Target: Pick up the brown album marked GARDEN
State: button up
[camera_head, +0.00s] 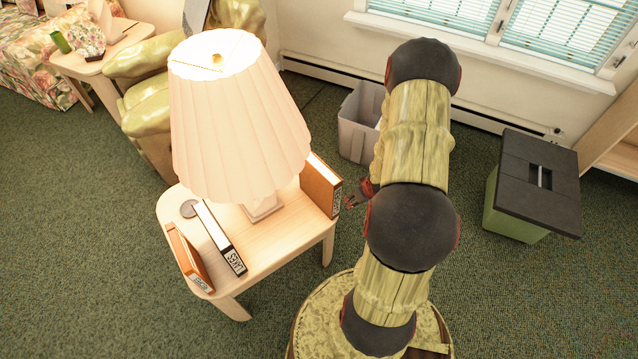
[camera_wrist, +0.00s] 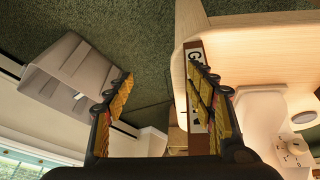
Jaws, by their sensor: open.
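The brown album marked GARDEN (camera_head: 319,187) stands upright on the right end of the small wooden table, its white label facing the table's right edge. In the wrist view the brown album (camera_wrist: 194,47) shows behind my right-hand finger, with the letters "GA" readable and the rest of the label covered. My gripper (camera_head: 354,198) is just right of the album in the head view, partly hidden by my arm. In the wrist view my gripper (camera_wrist: 160,76) is open, with nothing seen held between its fingers. Whether the right-hand finger touches the album I cannot tell.
A lit lamp (camera_head: 235,120) stands mid-table (camera_head: 285,245). A dark-spined album (camera_head: 218,238) and another brown album (camera_head: 187,259) stand at its left. A grey bin (camera_head: 357,128) and a green box with a black lid (camera_head: 530,185) are on the floor behind and right.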

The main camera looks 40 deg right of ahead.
aim_at(337, 193)
jog(key=w+a+f+t+y, duration=0.1)
jog(key=a+f+t, duration=0.4)
jog(key=f, duration=0.3)
jog(key=w+r+t, duration=0.1)
jog(key=w+r, duration=0.1)
jog(key=w+r+n+t, duration=0.1)
jog(key=w+r+t, duration=0.1)
jog(key=r, duration=0.1)
jog(key=w+r+n+t, duration=0.1)
jog(key=w+r, duration=0.1)
jog(key=shift+w+d+r+p, duration=0.2)
jog(key=shift+r+p, duration=0.2)
jog(key=shift+w+r+t+y, duration=0.1)
jog(key=shift+w+t+y, duration=0.2)
jog(key=shift+w, duration=0.05)
jog(key=b+x, duration=0.2)
jog(key=x, duration=0.5)
jog(key=shift+d, duration=0.15)
jog(key=shift+c, duration=1.4)
jog(key=c, duration=1.1)
grip_shut()
